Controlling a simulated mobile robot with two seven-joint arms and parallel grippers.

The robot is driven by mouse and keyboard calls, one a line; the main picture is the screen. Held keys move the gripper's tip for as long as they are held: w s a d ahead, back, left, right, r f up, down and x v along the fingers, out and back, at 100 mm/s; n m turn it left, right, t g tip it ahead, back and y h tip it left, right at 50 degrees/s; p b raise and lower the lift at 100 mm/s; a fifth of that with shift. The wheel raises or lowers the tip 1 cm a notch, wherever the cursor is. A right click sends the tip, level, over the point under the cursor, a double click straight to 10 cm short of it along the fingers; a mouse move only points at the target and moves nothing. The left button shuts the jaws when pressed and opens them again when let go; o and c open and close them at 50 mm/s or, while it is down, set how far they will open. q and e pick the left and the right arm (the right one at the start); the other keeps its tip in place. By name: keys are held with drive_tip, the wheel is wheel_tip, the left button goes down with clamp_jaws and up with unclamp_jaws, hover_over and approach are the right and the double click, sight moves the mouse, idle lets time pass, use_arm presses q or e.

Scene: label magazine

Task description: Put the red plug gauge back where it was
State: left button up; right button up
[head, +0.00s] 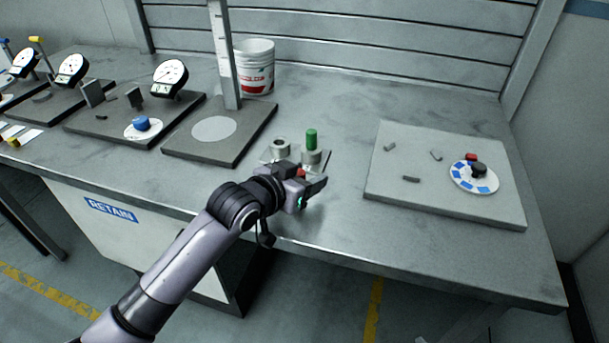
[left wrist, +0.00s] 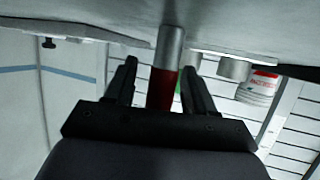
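The red plug gauge has a red handle (left wrist: 162,88) and a bare metal end (left wrist: 170,46). In the left wrist view, where the bench is at the top, the metal end points to the bench; I cannot tell whether it touches. My left gripper (head: 310,184) is low over the bench front. Its fingers (left wrist: 161,72) stand either side of the handle with gaps showing, so it looks open around it. In the head view only a bit of red (head: 301,173) shows. Behind stands a green plug (head: 311,139) in a grey ring, beside an empty grey ring (head: 281,146). My right gripper is out of view.
A grey board (head: 400,200) with small parts and a blue-and-white disc (head: 487,186) lies to the right. A gauge stand base (head: 185,143) is to the left. A white bucket (head: 256,66) stands behind. Bare bench lies between the rings and the board.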

use_arm(q)
drive_tip(key=shift+r, duration=0.1)
drive_tip(key=shift+r, duration=0.1)
drive_tip(key=v, duration=1.2)
drive_tip(key=s+a+f+n+g+y, duration=0.35)
drive_tip(key=s+a+f, duration=0.5)
drive_tip(key=s, duration=0.35)
drive_tip(key=s+a+f+n+g+y, duration=0.2)
drive_tip(key=s+a+f+g+y, duration=0.2)
drive_tip(key=s+a+f, duration=0.65)
drive_tip(key=w+d+f+t+h, duration=0.2)
drive_tip(key=w+d+f+t, duration=0.2)
drive_tip(key=f+t, duration=0.3)
drive_tip(key=shift+w+d+m, duration=0.25)
drive_tip(key=shift+w+m, duration=0.1)
drive_tip(key=shift+w, duration=0.1)
